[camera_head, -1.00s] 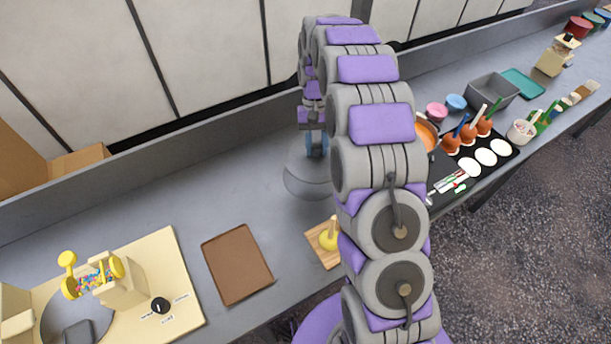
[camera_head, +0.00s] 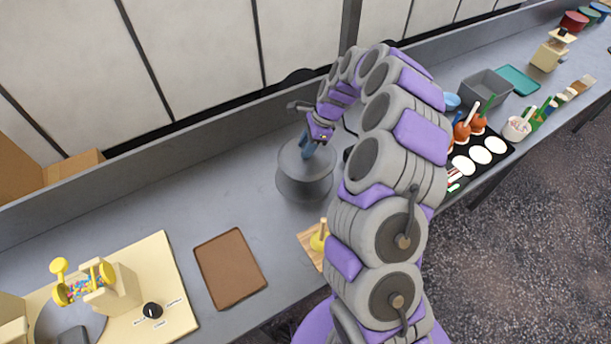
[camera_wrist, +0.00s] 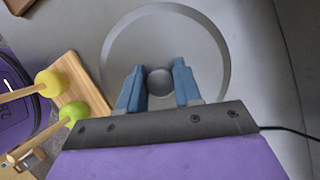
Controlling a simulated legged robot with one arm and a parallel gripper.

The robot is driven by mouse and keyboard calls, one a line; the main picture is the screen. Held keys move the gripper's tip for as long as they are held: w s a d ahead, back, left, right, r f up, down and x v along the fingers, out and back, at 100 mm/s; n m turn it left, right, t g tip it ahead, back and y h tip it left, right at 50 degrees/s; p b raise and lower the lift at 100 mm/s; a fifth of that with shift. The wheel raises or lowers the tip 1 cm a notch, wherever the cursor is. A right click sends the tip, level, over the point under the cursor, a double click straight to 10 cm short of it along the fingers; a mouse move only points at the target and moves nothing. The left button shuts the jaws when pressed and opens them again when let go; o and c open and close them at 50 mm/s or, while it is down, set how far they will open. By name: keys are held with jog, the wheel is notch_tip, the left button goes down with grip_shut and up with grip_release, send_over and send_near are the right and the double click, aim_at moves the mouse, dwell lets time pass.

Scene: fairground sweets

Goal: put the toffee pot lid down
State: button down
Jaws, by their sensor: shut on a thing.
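In the wrist view the lid (camera_wrist: 190,35) shows a paler rim and a dark round knob (camera_wrist: 159,82). My gripper (camera_head: 308,150) is above the lid's centre, its blue fingers shut on the knob, one on each side, also seen in the wrist view (camera_wrist: 159,76). A darker grey round shape (camera_head: 304,194) shows directly under the lid. I cannot tell whether the lid touches it.
A wooden board (camera_head: 309,246) with yellow and green toffee apples (camera_wrist: 48,82) is close to the lid. A brown tray (camera_head: 230,268) lies to its left. A raised wall (camera_head: 150,172) runs behind. Grey counter (camera_head: 205,205) is bare left of the lid.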

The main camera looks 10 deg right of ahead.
aim_at(300, 159)
jog(key=shift+f+m, duration=0.1)
jog(key=shift+m, duration=0.2)
jog(key=shift+f, duration=0.2)
jog(key=b+x, duration=0.1)
jog(key=x, duration=0.4)
jog(key=shift+f, duration=0.4)
jog(key=f, duration=0.1)
jog(key=d+f, duration=0.1)
jog(key=f, duration=0.1)
jog(key=f+b, duration=0.1)
jog(key=shift+d+f, duration=0.15)
jog(key=shift+d, duration=0.15)
jog(key=shift+a, duration=0.45)
jog(key=c, duration=1.1)
grip_release()
jog(key=shift+a, duration=0.15)
jog(key=o, duration=0.3)
jog(key=shift+o, duration=0.2)
jog(key=shift+d, duration=0.45)
